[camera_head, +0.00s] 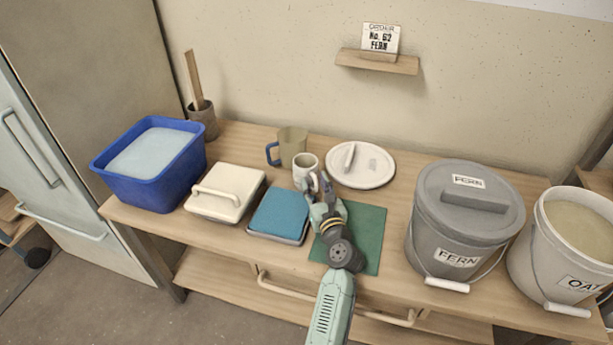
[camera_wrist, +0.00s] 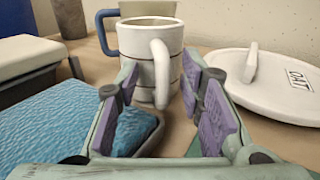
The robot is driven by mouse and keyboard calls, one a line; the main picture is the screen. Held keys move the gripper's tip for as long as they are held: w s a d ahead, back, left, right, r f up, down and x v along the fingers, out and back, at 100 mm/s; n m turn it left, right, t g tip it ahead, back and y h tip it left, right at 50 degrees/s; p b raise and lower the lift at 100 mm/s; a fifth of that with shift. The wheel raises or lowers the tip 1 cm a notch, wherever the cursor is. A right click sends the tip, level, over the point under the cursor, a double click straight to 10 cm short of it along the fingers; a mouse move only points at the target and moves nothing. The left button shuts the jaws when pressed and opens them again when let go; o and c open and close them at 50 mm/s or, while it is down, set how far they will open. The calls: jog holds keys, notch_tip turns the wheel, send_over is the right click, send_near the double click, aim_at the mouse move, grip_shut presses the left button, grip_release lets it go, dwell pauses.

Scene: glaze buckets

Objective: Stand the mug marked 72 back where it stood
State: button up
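A whitish mug with dark ring lines (camera_head: 305,166) stands upright on the wooden table, and it also shows in the wrist view (camera_wrist: 138,40). Its handle (camera_wrist: 160,75) points toward my gripper. No number can be read on it. My gripper (camera_head: 319,183) is open, and in the wrist view its purple pads (camera_wrist: 165,90) stand on either side of the handle with gaps visible. A taupe mug with a blue handle (camera_head: 292,146) stands just behind the whitish one; no mark shows on it.
A white lid (camera_head: 372,174) marked OAT lies behind right. A blue pad in a tray (camera_head: 279,214) and a cream lidded box (camera_head: 225,192) are left. A green mat (camera_head: 368,225) lies under my arm. The grey FERN bucket (camera_head: 462,225) and OAT bucket (camera_head: 565,245) stand right.

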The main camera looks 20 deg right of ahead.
grip_shut()
dwell(0.7)
